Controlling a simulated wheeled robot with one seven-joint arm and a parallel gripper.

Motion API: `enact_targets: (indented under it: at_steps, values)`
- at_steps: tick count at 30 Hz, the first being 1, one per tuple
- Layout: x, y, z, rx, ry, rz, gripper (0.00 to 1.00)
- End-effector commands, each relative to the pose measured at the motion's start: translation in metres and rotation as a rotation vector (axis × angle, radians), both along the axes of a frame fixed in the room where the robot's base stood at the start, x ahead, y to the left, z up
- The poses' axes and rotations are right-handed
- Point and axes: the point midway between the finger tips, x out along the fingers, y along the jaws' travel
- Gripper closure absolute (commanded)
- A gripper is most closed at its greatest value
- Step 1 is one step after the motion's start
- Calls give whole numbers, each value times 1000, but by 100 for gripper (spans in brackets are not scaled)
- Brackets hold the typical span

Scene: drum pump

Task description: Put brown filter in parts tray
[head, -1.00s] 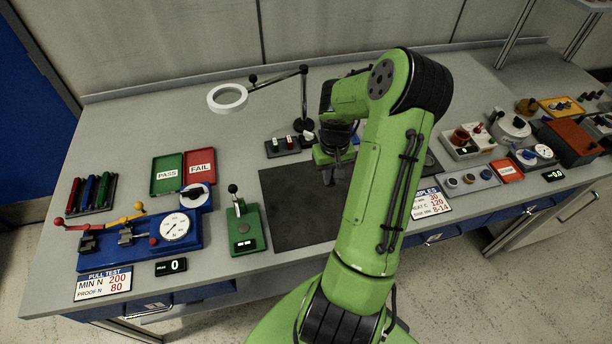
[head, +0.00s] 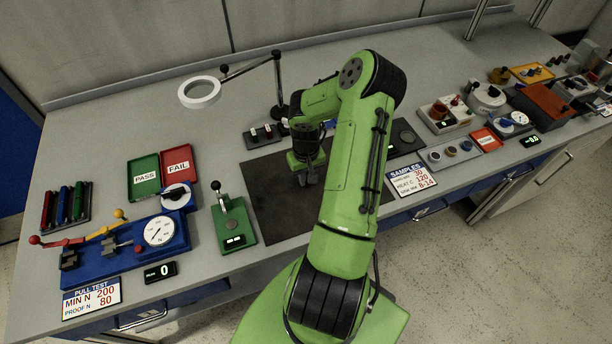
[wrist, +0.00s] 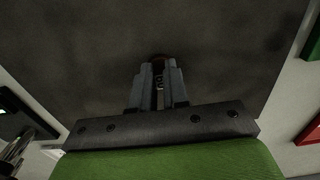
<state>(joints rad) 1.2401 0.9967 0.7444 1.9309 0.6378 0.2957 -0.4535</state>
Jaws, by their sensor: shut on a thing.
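My gripper (head: 307,180) points down over the dark mat (head: 268,200) on the bench. A cream tray (head: 440,126) with brown and red parts stands to the right, and a yellow tray (head: 532,73) with small parts lies farther back. I cannot tell which is the parts tray.
A grey strip (head: 450,157) with several round pieces lies right of the SAMPLES card (head: 410,178). The green press (head: 233,222), PASS tray (head: 145,177), FAIL tray (head: 178,165) and blue pull tester (head: 125,250) stand left. A magnifier lamp (head: 278,85) stands behind the mat.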

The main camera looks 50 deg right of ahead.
Motion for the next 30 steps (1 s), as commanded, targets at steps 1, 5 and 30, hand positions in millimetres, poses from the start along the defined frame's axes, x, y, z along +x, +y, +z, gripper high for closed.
enact_targets:
  at_steps: [1,5,30]
  values:
    - [0,0,-3,0,0,0,100]
    - [0,0,-3,0,0,0,72]
    - [0,-1,105,-4,-1,-1,60]
